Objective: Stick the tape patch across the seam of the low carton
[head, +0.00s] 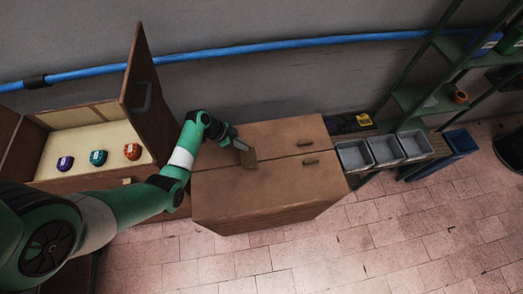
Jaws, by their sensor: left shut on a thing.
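The low carton (265,195) is a large brown box in the middle of the head view. A dark seam (285,158) runs across its top from left to right. My left gripper (243,148) is over the carton's top near the left end of the seam. It is shut on a small brown tape patch (248,158), which is at the seam; whether it touches the carton cannot be told. The fingertips are small and partly hidden. My right gripper is not in view.
Two dark handles lie on the carton's top right. An open cabinet (140,85) with purple, teal and orange items stands left. Grey bins (385,151) and a green shelf (430,85) stand right. Tiled floor (400,235) in front is clear.

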